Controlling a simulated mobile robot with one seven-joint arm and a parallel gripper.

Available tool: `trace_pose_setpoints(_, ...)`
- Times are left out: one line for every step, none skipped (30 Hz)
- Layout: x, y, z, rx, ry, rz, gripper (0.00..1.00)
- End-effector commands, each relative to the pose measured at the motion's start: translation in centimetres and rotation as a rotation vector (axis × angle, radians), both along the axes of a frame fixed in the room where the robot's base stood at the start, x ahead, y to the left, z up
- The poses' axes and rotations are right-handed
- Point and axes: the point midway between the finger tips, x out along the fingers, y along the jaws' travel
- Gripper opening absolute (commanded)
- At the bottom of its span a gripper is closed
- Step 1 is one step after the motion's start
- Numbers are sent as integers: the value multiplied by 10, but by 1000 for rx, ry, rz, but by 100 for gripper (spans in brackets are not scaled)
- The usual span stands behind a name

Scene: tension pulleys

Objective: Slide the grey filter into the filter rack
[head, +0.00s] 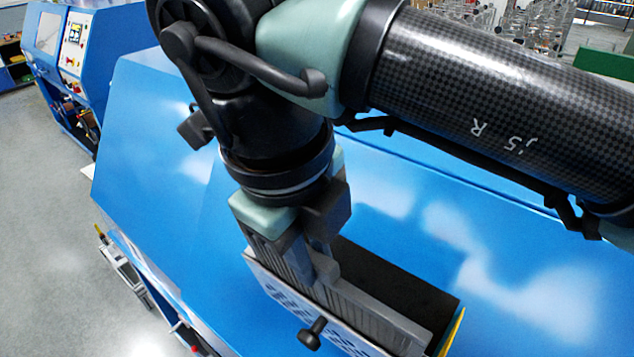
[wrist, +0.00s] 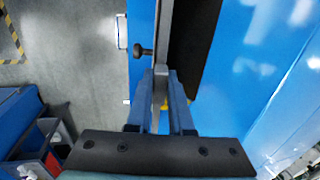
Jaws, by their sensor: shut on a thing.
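My gripper (head: 318,272) points down over the blue machine and is shut on the top edge of the grey filter (head: 375,318). The filter is a thin upright plate; in the wrist view (wrist: 166,22) it runs as a narrow grey strip between my fingers (wrist: 161,76). The filter rack (head: 400,283) shows as a dark opening right beside the filter, with a yellow edge at its right end. A perforated grey face with a black knob (head: 313,332) shows below the fingers. The filter's lower part is hidden, so I cannot tell how deep it sits.
The blue machine housing (head: 160,150) surrounds the rack, with smooth sloping faces. Grey floor (head: 50,260) lies to the left. Another blue machine with a control panel (head: 75,45) stands at the back left.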

Motion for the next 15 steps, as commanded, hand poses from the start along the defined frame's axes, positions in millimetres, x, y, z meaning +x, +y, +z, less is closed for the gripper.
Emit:
trace_pose_setpoints(0, 0, -1, 0, -1, -1, 0)
trace_pose_setpoints(0, 0, -1, 0, -1, -1, 0)
trace_pose_setpoints(0, 0, -1, 0, -1, -1, 0)
trace_pose_setpoints(0, 0, -1, 0, -2, -1, 0)
trace_pose_setpoints(0, 0, 0, 1, -1, -1, 0)
trace_pose_setpoints(0, 0, 0, 1, -1, -1, 0)
trace_pose_setpoints(0, 0, 0, 1, -1, 0, 0)
trace_pose_setpoints(0, 0, 0, 1, -1, 0, 0)
trace_pose_setpoints(0, 0, 0, 1, -1, 0, 0)
trace_pose_setpoints(0, 0, 0, 1, -1, 0, 0)
trace_pose_setpoints(0, 0, 0, 1, -1, 0, 0)
trace_pose_setpoints(0, 0, 0, 1, -1, 0, 0)
trace_pose_setpoints(0, 0, 1, 1, -1, 0, 0)
trace_pose_setpoints(0, 0, 1, 1, -1, 0, 0)
trace_pose_setpoints(0, 0, 2, 1, -1, 0, 0)
